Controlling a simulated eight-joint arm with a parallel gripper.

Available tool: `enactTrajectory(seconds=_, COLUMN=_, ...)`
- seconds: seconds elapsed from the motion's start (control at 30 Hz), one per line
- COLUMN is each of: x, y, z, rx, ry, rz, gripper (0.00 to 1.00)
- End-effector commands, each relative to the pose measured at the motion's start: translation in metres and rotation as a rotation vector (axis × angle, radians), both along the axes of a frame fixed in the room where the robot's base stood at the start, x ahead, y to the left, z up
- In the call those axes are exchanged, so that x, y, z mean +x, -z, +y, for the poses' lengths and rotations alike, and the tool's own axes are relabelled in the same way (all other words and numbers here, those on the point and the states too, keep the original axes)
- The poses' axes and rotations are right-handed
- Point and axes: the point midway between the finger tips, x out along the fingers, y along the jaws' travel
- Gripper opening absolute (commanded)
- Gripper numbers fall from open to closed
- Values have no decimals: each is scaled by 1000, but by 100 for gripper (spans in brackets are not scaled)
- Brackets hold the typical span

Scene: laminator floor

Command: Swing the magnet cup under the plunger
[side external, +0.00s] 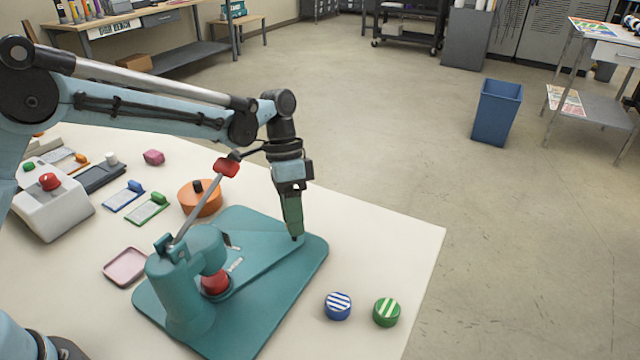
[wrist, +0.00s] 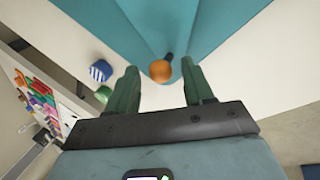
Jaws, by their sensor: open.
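A teal press stands on a teal base plate (side external: 305,262), with a thick post (side external: 180,290) and a lever ending in a red knob (side external: 226,167). A red round part (side external: 215,282) shows under the press head; I cannot tell whether it is the plunger or a cup. A flat teal swing plate (side external: 262,250) tapers from there to its far end. My gripper (side external: 296,236) points down at that narrow end. In the wrist view, an orange ball knob (wrist: 160,71) with a dark stem sits between my open fingers. I cannot tell whether they touch it. The magnet cup is not clearly identifiable.
A blue striped disc (side external: 338,306) and a green striped disc (side external: 386,312) lie right of the base. A pink tray (side external: 125,266) lies left, an orange round container (side external: 200,197) behind. The white table's right side is mostly bare.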

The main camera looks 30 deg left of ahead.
Motion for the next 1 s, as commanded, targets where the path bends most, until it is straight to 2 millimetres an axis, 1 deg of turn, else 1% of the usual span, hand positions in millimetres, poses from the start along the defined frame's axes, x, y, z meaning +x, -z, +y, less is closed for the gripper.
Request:
enactTrajectory(seconds=0.13, x=0, y=0, z=0, rx=0, ry=0, rz=0, gripper=52)
enactTrajectory(seconds=0.47, x=0, y=0, z=0, rx=0, ry=0, rz=0, gripper=1)
enactTrajectory(seconds=0.5, x=0, y=0, z=0, rx=0, ry=0, rz=0, gripper=0)
enactTrajectory(seconds=1.0, x=2, y=-1, z=3, rx=-1, ry=-30, rz=0, gripper=0)
